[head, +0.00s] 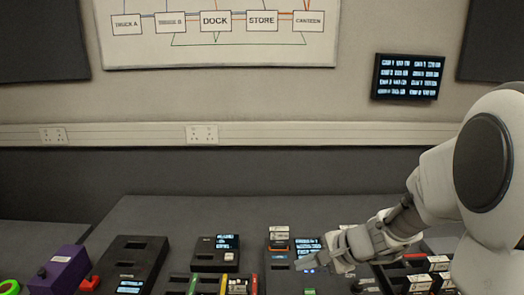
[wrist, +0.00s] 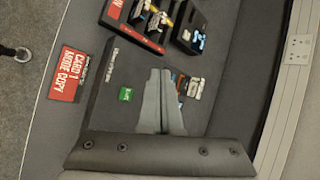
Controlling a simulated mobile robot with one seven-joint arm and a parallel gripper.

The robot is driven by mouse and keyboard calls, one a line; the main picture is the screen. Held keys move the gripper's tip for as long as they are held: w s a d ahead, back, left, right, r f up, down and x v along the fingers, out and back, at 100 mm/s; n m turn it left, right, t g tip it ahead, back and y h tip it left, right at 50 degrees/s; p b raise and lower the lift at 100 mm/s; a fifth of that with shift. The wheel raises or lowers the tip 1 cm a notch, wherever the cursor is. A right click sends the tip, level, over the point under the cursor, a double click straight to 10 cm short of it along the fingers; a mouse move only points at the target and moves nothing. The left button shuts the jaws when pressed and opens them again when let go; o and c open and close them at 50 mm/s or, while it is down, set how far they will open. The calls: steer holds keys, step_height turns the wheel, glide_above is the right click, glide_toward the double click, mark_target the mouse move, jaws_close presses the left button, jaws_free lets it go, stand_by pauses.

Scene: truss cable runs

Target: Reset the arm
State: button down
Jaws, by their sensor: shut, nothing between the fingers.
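My arm reaches in from the right side of the head view, bent down and to the left over the table. My gripper (head: 303,266) is low over the equipment at the front of the table, close to a black unit with a small lit screen (head: 308,246). In the wrist view my gripper (wrist: 160,72) shows as two grey fingers side by side, shut with nothing held. They hang over a dark panel with a green label (wrist: 126,94). I cannot tell the gap between the fingertips and the panel.
Black units (head: 130,262) and a purple box (head: 62,268) stand to the left. Several small cards and modules crowd the front right. A red card label (wrist: 68,78) lies beside the panel. The table's back strip (head: 200,210) is clear. A wall screen (head: 407,77) hangs behind.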

steer(key=s+a+r+n+g+h, duration=0.1)
steer(key=s+a+r+n+h, duration=0.1)
steer(key=s+r+n, duration=0.75)
steer(key=s+d+r+n+t+h, duration=0.1)
steer(key=s+d+r+n+h, duration=0.1)
steer(key=s, duration=0.9)
steer(key=d+n+h, duration=0.1)
steer(key=d+h, duration=0.1)
steer(key=d, duration=0.1)
steer(key=shift+s+d+r+n+h, duration=0.2)
steer(key=shift+s+d+n+h, duration=0.1)
steer(key=shift+d+n, duration=0.05)
